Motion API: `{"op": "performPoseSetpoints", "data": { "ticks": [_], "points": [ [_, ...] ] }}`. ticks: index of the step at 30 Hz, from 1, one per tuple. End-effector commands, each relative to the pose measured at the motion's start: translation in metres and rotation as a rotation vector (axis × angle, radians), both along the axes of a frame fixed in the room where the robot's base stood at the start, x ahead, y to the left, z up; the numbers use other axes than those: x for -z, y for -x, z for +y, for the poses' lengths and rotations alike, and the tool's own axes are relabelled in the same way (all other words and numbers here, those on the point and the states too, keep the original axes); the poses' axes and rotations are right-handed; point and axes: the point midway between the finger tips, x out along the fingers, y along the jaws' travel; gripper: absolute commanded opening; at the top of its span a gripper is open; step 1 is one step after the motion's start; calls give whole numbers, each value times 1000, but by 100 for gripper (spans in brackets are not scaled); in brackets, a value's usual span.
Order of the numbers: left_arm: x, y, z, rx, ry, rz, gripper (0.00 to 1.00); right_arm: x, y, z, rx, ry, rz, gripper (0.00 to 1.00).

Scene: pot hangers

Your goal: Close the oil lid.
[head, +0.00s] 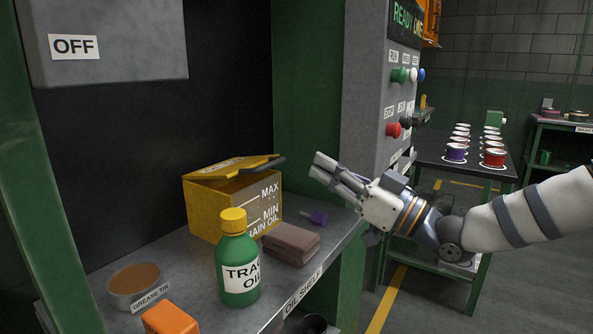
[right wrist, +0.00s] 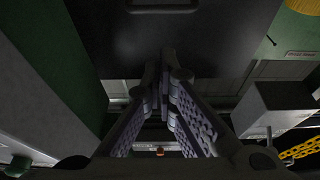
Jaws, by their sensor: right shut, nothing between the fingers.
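The yellow chain oil box (head: 214,210) stands on the oil shelf in the head view, with MAX and MIN marks on its side. Its yellow lid (head: 222,169) is tilted, raised a little above the box on the right, with a dark handle (head: 268,163) sticking out. My right gripper (head: 316,166) is shut and empty, to the right of the lid and apart from it, pointing left. Its fingers meet in the right wrist view (right wrist: 165,65). The inside of the box is hidden. My left gripper is not in view.
A green oil bottle (head: 239,270) with a yellow cap stands in front of the box. A brown block (head: 291,243), a purple item (head: 318,217), a grease tin (head: 134,283) and an orange block (head: 170,319) also lie on the shelf (head: 200,298). A grey control panel (head: 366,90) rises behind my gripper.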

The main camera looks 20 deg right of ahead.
Motion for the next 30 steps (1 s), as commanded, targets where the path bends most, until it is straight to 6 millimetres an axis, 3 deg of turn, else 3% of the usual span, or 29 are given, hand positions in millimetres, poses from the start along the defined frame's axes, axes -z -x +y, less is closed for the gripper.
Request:
{"op": "performPoseSetpoints", "data": {
  "ticks": [4, 8, 20, 24, 30],
  "points": [
    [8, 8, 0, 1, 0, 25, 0, -21, -1, -1, 3, 20, -3, 0],
    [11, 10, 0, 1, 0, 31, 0, -27, -13, 10, 1, 29, -2, 0],
    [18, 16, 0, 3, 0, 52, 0, -53, -78, 60, 1, 25, -3, 0],
    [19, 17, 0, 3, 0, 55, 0, -27, -75, 57, 3, 24, -1, 0],
    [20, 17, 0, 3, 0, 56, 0, -14, -74, 57, 3, 23, -3, 0]
  ]
}}
